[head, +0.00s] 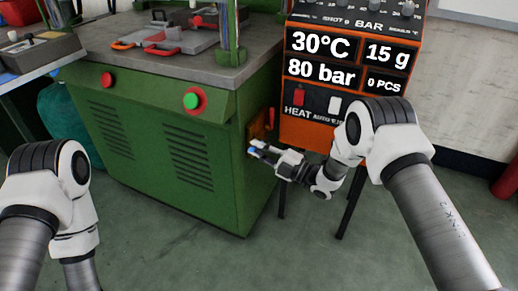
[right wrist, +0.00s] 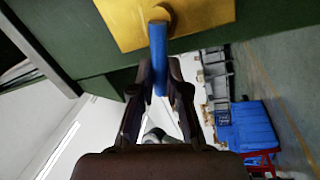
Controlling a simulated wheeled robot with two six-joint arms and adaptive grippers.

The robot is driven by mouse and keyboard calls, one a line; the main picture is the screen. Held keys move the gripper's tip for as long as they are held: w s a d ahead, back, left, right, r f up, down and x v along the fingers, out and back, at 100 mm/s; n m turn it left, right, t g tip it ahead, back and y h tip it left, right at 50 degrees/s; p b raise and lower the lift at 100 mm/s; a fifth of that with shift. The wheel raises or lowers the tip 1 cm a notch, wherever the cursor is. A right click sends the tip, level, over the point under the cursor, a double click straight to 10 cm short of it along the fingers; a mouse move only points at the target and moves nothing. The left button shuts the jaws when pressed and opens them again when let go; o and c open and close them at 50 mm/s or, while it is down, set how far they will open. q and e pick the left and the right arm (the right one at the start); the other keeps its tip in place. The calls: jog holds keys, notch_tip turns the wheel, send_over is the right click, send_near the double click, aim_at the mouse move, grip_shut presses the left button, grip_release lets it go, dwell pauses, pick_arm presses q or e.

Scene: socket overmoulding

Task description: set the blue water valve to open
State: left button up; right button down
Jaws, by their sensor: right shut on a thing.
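The blue water valve handle (right wrist: 158,50) is a straight bar on a yellow plate (right wrist: 215,14) in the right wrist view. My right gripper (right wrist: 158,90) is shut on the blue handle, one finger on each side of it. In the head view my right gripper (head: 259,150) is at the side of the green machine, and only a bit of blue shows at its tips. The plate (head: 257,130) shows there partly, with a red handle (head: 271,118) above the gripper. My left arm shows at the left, but its gripper is out of view.
The green machine (head: 170,195) has red and green buttons on its front. An orange control box (head: 310,133) with displays stands on dark legs right of the valve, close to my right arm. The floor (head: 300,250) in front is clear.

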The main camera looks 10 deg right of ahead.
dwell(0.4)
jog(key=c, duration=1.2)
grip_release()
jog(key=shift+o, duration=0.2)
jog(key=v, duration=1.2)
